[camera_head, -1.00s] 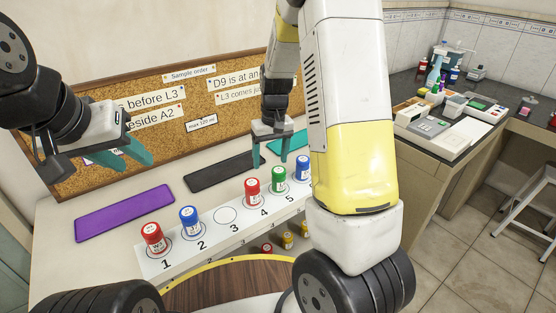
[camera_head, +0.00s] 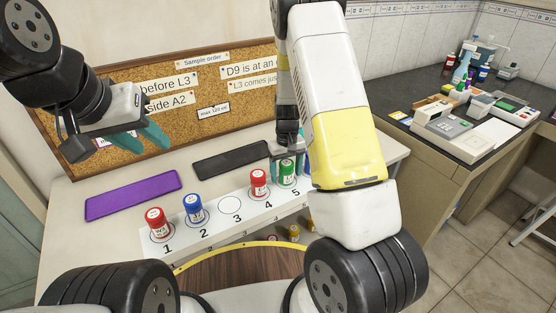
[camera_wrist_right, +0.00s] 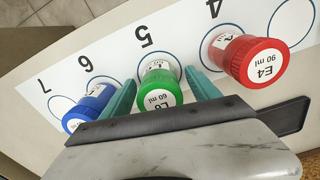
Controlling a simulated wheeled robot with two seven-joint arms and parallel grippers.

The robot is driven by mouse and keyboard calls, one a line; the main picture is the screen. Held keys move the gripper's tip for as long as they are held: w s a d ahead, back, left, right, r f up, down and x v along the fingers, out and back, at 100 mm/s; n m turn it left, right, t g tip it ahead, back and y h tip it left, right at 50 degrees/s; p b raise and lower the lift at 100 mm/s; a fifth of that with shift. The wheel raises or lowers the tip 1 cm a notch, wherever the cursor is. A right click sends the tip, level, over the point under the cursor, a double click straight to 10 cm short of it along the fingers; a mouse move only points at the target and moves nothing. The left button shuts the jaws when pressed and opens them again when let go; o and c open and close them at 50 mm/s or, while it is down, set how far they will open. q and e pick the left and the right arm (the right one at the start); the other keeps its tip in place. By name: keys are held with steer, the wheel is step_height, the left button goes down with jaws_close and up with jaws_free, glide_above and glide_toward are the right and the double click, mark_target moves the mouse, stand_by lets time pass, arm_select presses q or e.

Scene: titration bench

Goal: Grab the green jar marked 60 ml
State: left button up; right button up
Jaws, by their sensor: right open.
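The green jar (camera_head: 287,171) stands upright on the circle marked 5 of the white strip. In the right wrist view the green jar (camera_wrist_right: 160,88) shows "60 ml" on its lid. My right gripper (camera_head: 287,168) is open, with one teal finger on each side of the green jar; in the right wrist view the open fingers (camera_wrist_right: 163,88) flank it, and I cannot tell whether they touch it. My left gripper (camera_head: 140,140) hangs empty at the left, above the bench in front of the corkboard, its teal fingers apart.
Close beside the green jar are a red jar (camera_wrist_right: 256,62) marked 90 ml and a blue jar (camera_wrist_right: 88,108). Another red jar (camera_head: 158,224) and blue jar (camera_head: 194,208) stand on circles 1 and 2. Circle 3 (camera_head: 230,205) is empty. A purple mat (camera_head: 132,195) and black mat (camera_head: 232,160) lie behind.

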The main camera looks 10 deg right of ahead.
steer(key=c, duration=1.5)
